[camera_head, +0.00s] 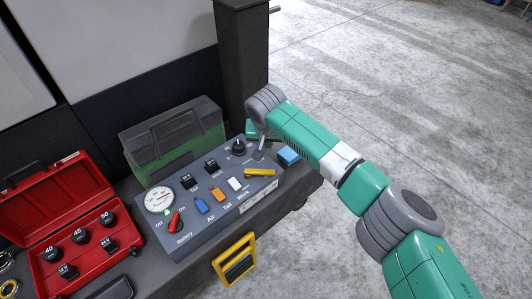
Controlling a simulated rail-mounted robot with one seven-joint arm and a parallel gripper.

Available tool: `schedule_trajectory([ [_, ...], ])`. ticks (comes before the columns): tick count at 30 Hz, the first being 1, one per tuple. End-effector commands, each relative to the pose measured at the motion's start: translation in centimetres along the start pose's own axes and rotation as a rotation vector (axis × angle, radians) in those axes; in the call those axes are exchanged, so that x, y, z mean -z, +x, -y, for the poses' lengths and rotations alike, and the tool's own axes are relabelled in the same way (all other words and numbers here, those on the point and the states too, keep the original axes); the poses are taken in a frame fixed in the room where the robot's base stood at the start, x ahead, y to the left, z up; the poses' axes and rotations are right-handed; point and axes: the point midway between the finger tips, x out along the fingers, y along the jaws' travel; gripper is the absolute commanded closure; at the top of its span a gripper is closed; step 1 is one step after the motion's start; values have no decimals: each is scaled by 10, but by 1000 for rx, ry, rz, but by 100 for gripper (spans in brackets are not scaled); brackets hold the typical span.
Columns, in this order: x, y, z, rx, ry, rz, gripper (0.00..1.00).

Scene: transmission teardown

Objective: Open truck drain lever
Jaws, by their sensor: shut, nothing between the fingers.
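No part in view is marked as the drain lever, so I cannot tell for certain which one it is. The control panel (212,225) on the truck's side ledge carries a red lever (174,222) between Off and On marks. It also has blue (202,206), orange (217,194) and white (235,184) switches and a yellow lever (260,172) at its right end. A yellow-framed handle (234,262) is on the ledge's front face. My gripper (259,154) points down over the panel's back right, behind the yellow lever. It is shut and empty, small and partly hidden by my wrist.
A round gauge (160,200), black knob (238,148) and black switches crowd the panel. A green case (173,140) stands behind it, a dark post (242,60) behind my wrist. A blue block (289,155) sits at the right end. An open red socket case (75,235) lies left. The floor right is clear.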

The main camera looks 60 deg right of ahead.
Motion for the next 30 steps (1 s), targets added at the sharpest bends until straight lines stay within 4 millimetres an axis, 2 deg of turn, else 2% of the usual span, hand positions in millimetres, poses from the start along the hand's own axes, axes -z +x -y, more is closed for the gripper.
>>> schedule_trajectory([
  [1,-2,16,0,-2,1,0,100],
  [3,-3,32,0,-2,1,1,100],
  [14,-3,93,1,1,3,-1,100],
  [16,-5,83,1,5,0,-4,100],
  [30,-38,71,1,3,1,0,100],
])
